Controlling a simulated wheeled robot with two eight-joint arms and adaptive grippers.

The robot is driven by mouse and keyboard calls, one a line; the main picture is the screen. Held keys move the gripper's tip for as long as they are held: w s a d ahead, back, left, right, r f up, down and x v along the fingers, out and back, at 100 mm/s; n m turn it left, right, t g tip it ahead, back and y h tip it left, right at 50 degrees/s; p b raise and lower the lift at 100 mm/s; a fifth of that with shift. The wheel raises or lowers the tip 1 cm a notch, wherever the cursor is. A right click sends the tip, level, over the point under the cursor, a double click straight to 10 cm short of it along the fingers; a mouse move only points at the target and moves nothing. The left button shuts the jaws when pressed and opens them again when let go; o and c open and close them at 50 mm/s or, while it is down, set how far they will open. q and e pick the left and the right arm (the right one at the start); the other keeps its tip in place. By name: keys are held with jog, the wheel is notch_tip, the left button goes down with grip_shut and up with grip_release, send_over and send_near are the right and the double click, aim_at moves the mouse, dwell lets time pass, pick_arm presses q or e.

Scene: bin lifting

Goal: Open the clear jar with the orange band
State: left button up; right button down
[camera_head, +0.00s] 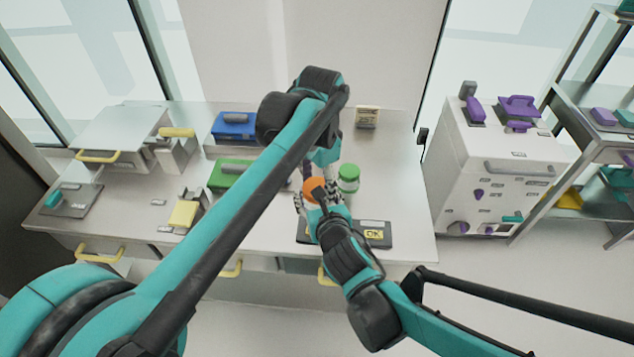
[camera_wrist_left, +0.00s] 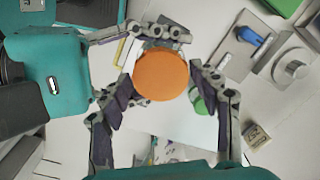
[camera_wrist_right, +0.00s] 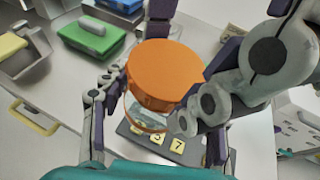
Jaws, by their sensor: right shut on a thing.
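The clear jar with the orange band (camera_wrist_right: 145,113) has a round orange lid (camera_wrist_right: 165,73) on top. In the head view the orange lid (camera_head: 315,188) is partly hidden by my right arm. My right gripper (camera_wrist_right: 148,118) is shut on the jar's body, one finger on each side below the lid. My left gripper (camera_wrist_left: 162,102) is open above the jar. Its fingers stand apart on both sides of the orange lid (camera_wrist_left: 161,75), without clear contact.
A jar with a green lid (camera_head: 348,173) stands close by on the right. A dark panel (camera_head: 345,233) with yellow tiles lies at the front edge. Green (camera_head: 228,175) and blue (camera_head: 233,124) boxes stand to the left. Left of the front is a yellow-topped item (camera_head: 184,213).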

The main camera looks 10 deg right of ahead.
pick_arm(q)
jog(key=shift+r, duration=0.1)
notch_tip(320, 180, up, 4)
jog(key=shift+s+r, duration=0.1)
jog(key=shift+r, duration=0.05)
jog(key=shift+c, duration=0.4)
notch_tip(320, 180, up, 3)
jog(key=m, duration=0.3)
jog(key=shift+s+r, duration=0.1)
jog(key=shift+w+f, duration=0.2)
jog(key=shift+f, duration=3.65)
jog(key=c, duration=1.2)
jog(key=shift+n, duration=1.5)
